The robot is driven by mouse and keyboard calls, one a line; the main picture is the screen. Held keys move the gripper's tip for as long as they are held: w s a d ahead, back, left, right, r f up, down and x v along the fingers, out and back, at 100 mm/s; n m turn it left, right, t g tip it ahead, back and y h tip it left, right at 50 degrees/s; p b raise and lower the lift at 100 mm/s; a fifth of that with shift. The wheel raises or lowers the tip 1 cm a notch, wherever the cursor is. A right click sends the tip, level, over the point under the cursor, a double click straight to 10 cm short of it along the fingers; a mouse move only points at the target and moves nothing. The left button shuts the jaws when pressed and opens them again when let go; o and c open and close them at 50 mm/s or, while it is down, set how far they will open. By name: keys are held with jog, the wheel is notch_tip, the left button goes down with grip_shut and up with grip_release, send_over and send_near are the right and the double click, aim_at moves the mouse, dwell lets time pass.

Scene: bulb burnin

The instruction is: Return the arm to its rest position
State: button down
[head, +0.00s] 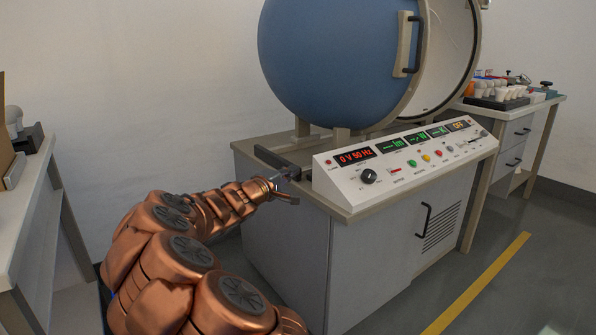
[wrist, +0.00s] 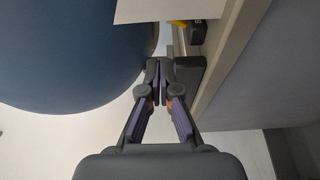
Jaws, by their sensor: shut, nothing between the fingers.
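My copper-coloured arm (head: 165,258) reaches from the bottom left toward the left end of the cabinet in the head view. My gripper (head: 283,180) is at the cabinet's left edge, near the left end of the white control panel (head: 405,160). In the wrist view my gripper (wrist: 160,68) has its two fingers together, with nothing seen between them. A dark block (wrist: 188,72) lies just beyond the fingertips there; I cannot tell whether they touch it.
A large blue sphere (head: 325,65) stands on the cabinet (head: 285,225). A side table (head: 510,108) with bulbs is at the back right. Another table (head: 25,205) stands at the left. Open floor (head: 510,265) lies at the right, with a yellow line (head: 475,285).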

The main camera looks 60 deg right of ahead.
jog(key=shift+a+f, duration=0.1)
jog(key=shift+a, duration=0.45)
jog(key=s+a+r+m+g+y+p, duration=0.2)
jog(key=s+a+r+m+y+p, duration=0.1)
jog(key=s+a+r+p, duration=0.45)
jog(key=s+a+r+m+g+y+p, duration=0.15)
jog(key=s+a+r+p, duration=0.3)
jog(key=r+p, duration=0.5)
jog(key=s+a+r+n+y+p, duration=0.1)
jog(key=s+a+r+y+p, duration=0.2)
jog(key=a+p, duration=0.5)
jog(key=s+a+r+n+t+y+p, duration=0.1)
jog(key=s+a+r+y+p, duration=0.3)
jog(key=a+p, duration=0.5)
jog(key=s+a+r+n+t+y+p, duration=0.1)
jog(key=s+a+r+n+y+p, duration=0.2)
jog(key=a, duration=1.8)
jog(key=s+y+p, duration=0.1)
jog(key=y+p, duration=0.2)
jog(key=p, duration=0.2)
jog(key=shift+s+a+r+y+p, duration=0.2)
jog(key=shift+a+y+p, duration=0.15)
jog(key=shift+a+p, duration=0.05)
